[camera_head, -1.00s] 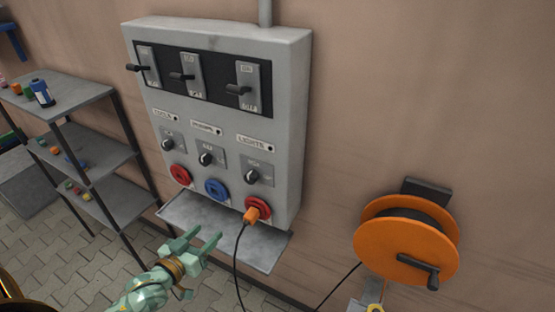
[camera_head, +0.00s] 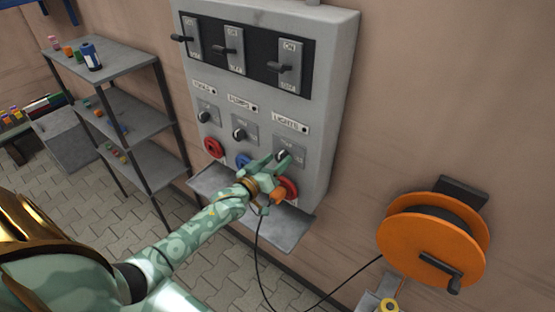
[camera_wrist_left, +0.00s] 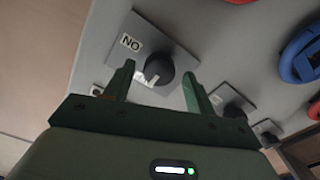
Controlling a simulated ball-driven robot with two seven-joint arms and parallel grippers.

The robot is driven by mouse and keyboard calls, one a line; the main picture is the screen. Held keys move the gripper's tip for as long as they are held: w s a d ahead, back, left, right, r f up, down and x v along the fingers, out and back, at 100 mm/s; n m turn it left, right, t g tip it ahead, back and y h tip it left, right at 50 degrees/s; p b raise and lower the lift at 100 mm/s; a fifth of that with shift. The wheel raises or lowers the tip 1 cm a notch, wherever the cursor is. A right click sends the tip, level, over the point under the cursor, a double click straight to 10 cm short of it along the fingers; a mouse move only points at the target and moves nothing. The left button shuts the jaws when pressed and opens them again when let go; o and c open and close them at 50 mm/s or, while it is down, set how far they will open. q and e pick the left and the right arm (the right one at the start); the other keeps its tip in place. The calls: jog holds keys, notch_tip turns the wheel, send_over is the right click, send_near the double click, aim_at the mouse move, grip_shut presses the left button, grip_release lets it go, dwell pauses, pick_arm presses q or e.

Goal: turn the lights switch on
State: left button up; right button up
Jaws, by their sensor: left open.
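The lights switch (camera_head: 293,153) is a dark rotary knob on a grey plate under the LIGHTS label, at the lower right of the grey wall panel. My left gripper (camera_head: 271,160) is in front of it and partly hides it in the head view. In the left wrist view, the knob (camera_wrist_left: 159,66) lies between the tips of my open left gripper (camera_wrist_left: 160,75), with gaps visible on both sides. My right gripper is not in view.
Two similar knobs sit left of it, the middle one (camera_head: 239,133) nearest. An orange plug (camera_head: 278,198) with a black cable is in the red socket (camera_head: 291,187) below the switch. A grey ledge (camera_head: 285,232) juts out beneath. An orange cable reel (camera_head: 400,240) hangs at right.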

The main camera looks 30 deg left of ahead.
pick_arm(q)
jog(key=shift+w+d, duration=0.15)
jog(key=shift+w, duration=0.55)
jog(key=shift+s, duration=0.1)
jog(key=c, duration=1)
jog(key=shift+o, duration=0.2)
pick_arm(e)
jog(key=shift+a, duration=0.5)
